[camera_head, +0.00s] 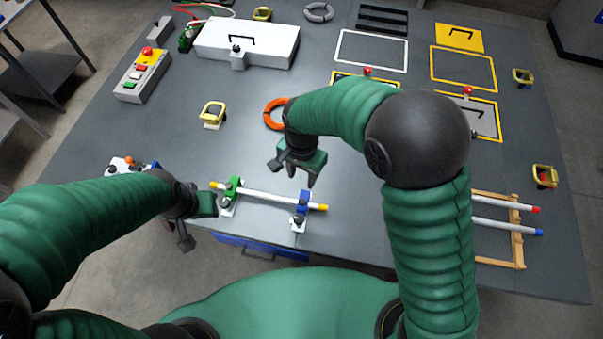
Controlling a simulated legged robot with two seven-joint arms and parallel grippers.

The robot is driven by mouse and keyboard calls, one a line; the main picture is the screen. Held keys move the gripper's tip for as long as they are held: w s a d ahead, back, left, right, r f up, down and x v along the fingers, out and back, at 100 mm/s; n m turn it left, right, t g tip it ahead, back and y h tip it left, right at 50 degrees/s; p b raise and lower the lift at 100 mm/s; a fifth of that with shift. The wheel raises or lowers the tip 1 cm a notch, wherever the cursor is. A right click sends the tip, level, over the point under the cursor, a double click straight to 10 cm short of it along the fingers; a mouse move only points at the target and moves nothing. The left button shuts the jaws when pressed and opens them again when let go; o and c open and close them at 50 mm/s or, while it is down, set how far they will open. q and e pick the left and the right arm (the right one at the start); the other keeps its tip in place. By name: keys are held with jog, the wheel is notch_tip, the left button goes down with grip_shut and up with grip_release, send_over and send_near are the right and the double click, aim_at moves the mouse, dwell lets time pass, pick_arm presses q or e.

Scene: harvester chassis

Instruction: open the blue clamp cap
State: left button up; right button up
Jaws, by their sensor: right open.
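The blue clamp cap (304,202) sits on a white clamp base near the front edge of the table. It appears to lie over the right part of a white rod (268,196) with yellow ends. A green clamp (231,187) stands at the rod's left part. My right gripper (301,177) is open and empty, pointing down above and just behind the blue clamp. My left gripper (213,206) is beside the green clamp's left side; its fingers are too small and dark to judge, and I cannot tell whether it touches the clamp.
A wooden rack (517,235) with red- and blue-tipped rods lies at the right. An orange ring (272,114) and a yellow-handled piece (212,114) lie behind the clamps. A white box (247,43) and a button panel (143,74) stand at the back left.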

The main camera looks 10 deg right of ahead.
notch_tip(320, 180, up, 4)
jog(key=p, duration=0.3)
jog(key=shift+r, duration=0.15)
dwell(0.3)
jog(key=shift+r, duration=0.1)
